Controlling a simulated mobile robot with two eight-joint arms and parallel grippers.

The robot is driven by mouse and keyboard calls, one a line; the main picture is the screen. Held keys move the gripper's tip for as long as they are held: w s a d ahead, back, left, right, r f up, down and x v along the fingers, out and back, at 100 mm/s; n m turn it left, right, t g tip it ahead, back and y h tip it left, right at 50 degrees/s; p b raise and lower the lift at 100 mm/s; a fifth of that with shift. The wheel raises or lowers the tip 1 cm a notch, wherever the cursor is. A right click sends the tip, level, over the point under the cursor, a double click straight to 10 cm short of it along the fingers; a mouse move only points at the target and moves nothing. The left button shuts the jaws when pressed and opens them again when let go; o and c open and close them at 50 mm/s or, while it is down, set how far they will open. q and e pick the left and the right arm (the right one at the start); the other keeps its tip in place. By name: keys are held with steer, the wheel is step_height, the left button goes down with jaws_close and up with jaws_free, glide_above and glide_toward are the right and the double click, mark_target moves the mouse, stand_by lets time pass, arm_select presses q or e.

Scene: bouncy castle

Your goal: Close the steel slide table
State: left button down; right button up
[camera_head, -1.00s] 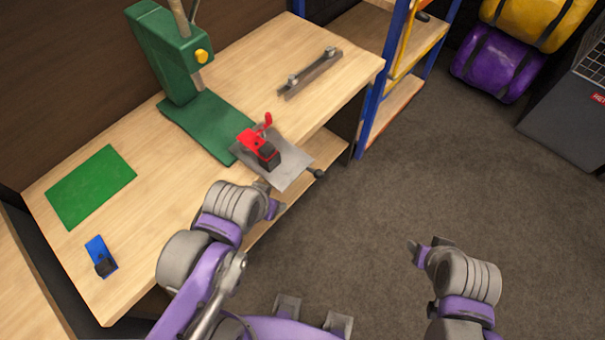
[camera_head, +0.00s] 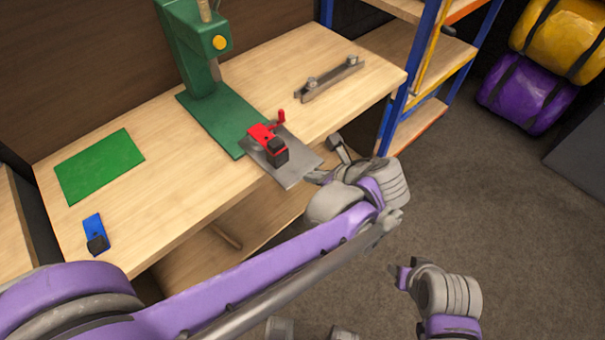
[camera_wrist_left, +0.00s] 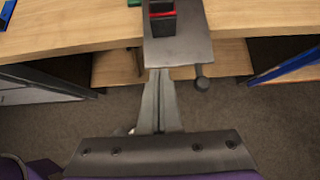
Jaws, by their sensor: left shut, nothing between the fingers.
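The steel slide table (camera_head: 292,178) is a flat grey plate in front of the green press base (camera_head: 215,125). It sticks out past the workbench's front edge. A red clamp (camera_head: 262,133) with a black block sits on it. The plate also shows ahead of the fingers in the left wrist view (camera_wrist_left: 185,52). My right gripper (camera_head: 402,275) hangs over the floor, its jaw unclear.
The wooden workbench (camera_head: 170,190) holds a green mat (camera_head: 98,165), a blue item (camera_head: 94,228) and a metal bar with two knobs (camera_head: 328,80). A blue-framed shelf (camera_head: 392,105) stands close on the right. Carpet (camera_head: 500,210) is open to the right.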

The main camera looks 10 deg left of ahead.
mark_target(280, 166)
arm_select(q)
steer(key=x, duration=0.7)
steer(key=shift+w+a+f, duration=0.1)
steer(key=shift+a+f, duration=0.05)
steer(key=shift+f, duration=0.05)
steer(key=w+a, duration=0.2)
steer(key=shift+a+f, duration=0.1)
steer(key=shift+a, duration=0.3)
steer(key=shift+w+a, duration=0.3)
steer(key=shift+w, duration=0.05)
steer(key=shift+a, duration=0.1)
steer(key=w+a, duration=0.3)
steer(key=a, duration=0.1)
steer(key=w+a, duration=0.4)
steer(key=a, duration=0.1)
steer(key=w+a+b, duration=0.1)
steer(key=w+a, duration=0.2)
steer(key=a, duration=0.1)
steer(key=shift+w+a, duration=0.3)
steer(key=shift+w, duration=0.05)
steer(key=shift+a, duration=0.1)
steer(key=shift+w, duration=0.1)
